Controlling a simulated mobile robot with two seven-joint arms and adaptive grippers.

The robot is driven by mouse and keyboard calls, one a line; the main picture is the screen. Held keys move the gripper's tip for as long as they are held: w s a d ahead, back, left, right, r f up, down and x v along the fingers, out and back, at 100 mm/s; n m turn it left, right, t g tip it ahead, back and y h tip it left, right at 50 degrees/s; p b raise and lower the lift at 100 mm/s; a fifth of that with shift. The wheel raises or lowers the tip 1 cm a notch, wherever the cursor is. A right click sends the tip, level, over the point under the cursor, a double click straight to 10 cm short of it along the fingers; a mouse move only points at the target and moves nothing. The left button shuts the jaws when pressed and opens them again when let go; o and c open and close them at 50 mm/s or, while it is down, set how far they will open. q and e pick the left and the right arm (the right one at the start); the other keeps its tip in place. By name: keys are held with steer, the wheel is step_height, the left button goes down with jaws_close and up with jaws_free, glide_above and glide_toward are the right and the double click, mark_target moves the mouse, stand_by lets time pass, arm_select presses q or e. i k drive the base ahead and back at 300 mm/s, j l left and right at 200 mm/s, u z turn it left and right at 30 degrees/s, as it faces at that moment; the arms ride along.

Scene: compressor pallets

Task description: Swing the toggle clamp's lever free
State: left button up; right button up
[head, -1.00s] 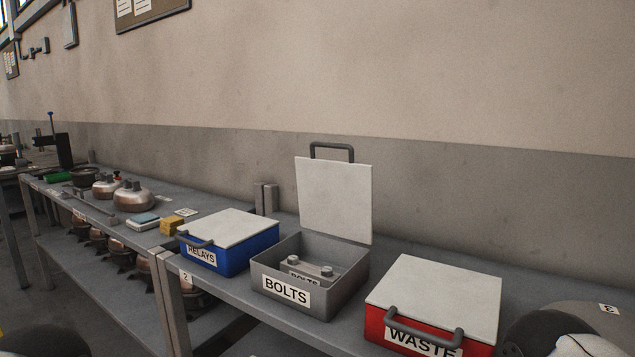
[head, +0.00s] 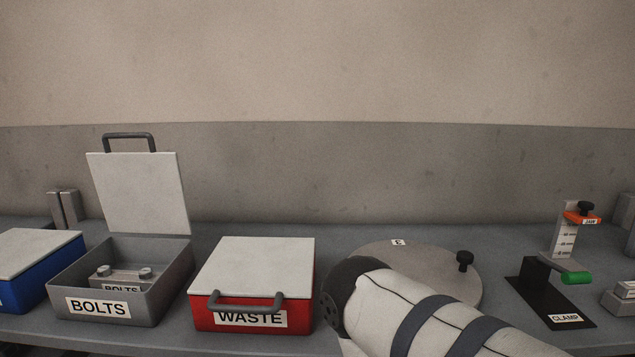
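The clamp stands at the right of the bench in the head view. It has a black base plate (head: 543,293) with a CLAMP label on its front edge. A dark upright rises from the plate, and a green grip (head: 576,278) sticks out low to the right. The grip looks like the end of the lever, lying roughly level. No gripper is near the clamp. One of my arm links, white with dark bands, crosses the lower middle, left of the clamp. Neither gripper shows in the head view.
Left of my arm stand a shut red WASTE box (head: 252,318), an open grey BOLTS box (head: 66,285) and a blue box (head: 48,275). A grey round disc (head: 400,250) with a black knob lies behind my arm. A scaled stand with an orange jaw (head: 581,217) is behind the clamp.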

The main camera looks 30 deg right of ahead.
mark_target(568, 276)
steer(key=z, duration=2.4)
